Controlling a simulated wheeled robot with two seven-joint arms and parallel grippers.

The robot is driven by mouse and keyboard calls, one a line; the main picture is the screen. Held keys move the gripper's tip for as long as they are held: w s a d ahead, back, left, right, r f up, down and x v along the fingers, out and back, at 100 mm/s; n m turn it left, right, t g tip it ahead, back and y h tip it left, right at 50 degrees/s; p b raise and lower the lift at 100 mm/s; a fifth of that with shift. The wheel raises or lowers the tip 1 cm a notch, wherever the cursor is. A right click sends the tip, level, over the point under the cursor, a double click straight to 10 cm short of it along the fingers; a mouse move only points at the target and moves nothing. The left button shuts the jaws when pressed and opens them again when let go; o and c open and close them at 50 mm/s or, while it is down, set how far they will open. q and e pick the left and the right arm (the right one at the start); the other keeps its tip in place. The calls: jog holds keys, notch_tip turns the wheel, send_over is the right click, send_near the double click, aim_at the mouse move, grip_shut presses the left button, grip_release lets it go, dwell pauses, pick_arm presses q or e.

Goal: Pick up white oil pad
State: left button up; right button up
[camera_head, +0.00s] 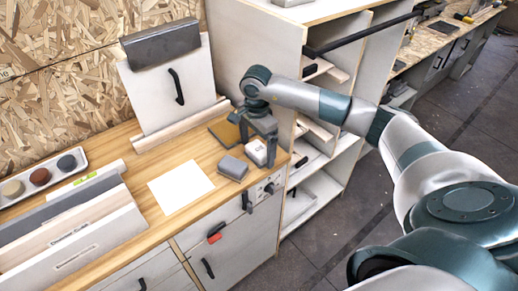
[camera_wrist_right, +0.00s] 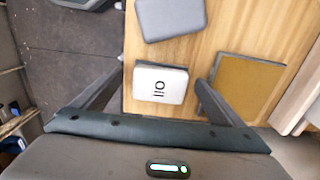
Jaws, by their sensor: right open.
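The white oil pad (camera_head: 256,153) lies on the wooden worktop near its right end. In the right wrist view it is a small white block (camera_wrist_right: 160,83) with dark lettering that reads "oil". My right gripper (camera_head: 257,142) points down over it and is open. In the right wrist view one finger shows on either side of the pad, with a visible gap on the right. I cannot tell how far the fingertips are above the worktop. My left gripper is not in view.
A grey block (camera_head: 233,168) lies beside the pad. A brown-gold square sheet (camera_head: 224,132) lies behind it. A white sheet (camera_head: 180,188) lies mid-worktop. A tall white panel (camera_head: 172,92) stands behind, and a shelf unit (camera_head: 318,165) stands right.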

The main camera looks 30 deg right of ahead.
jog(key=shift+f, duration=0.5)
jog(key=c, duration=1.2)
jog(key=shift+o, duration=0.2)
jog(key=shift+r, duration=0.1)
